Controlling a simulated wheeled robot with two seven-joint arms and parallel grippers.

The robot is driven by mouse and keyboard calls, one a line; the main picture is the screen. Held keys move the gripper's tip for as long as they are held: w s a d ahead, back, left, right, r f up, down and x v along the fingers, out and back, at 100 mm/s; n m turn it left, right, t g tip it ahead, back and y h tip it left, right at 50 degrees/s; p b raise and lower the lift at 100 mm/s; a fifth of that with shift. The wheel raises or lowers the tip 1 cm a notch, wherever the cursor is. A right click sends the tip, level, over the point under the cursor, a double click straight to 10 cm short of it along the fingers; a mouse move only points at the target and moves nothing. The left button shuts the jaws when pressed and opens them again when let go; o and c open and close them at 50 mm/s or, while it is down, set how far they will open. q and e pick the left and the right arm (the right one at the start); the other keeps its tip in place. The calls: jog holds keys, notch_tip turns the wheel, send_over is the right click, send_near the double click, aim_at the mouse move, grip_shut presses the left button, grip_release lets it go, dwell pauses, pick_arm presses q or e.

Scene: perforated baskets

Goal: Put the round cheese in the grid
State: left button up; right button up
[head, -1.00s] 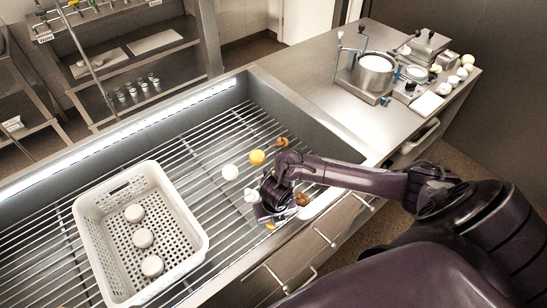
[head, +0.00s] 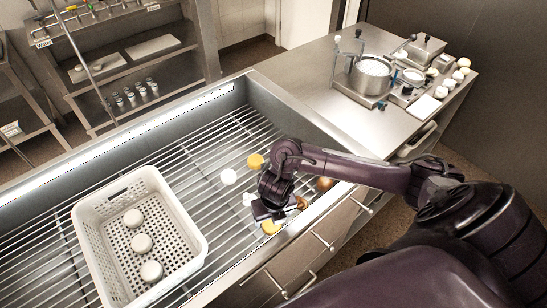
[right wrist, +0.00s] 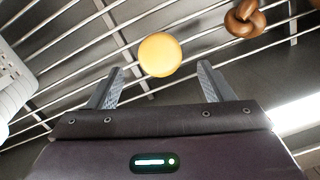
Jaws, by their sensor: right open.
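A round yellow cheese-like piece (head: 270,227) lies on the metal bars just below my right gripper (head: 262,212). In the right wrist view a round yellow piece (right wrist: 160,55) lies just beyond the fingertips, between their lines. My right gripper (right wrist: 160,80) is open and empty, its fingers apart and not touching the piece. Another round yellow piece (head: 256,160) lies farther back. The metal bar grid (head: 205,150) lines the sink. A white perforated basket (head: 89,240) stands on it at left, holding three round white pieces (head: 141,243). My left gripper is not in view.
White round pieces (head: 229,176) lie left of my right gripper. Bars between basket and gripper are clear.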

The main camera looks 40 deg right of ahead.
aim_at(274, 228)
notch_tip(274, 228, up, 7)
jog(key=p, duration=0.2)
jog(key=shift+s, duration=0.45)
jog(key=shift+a, duration=0.1)
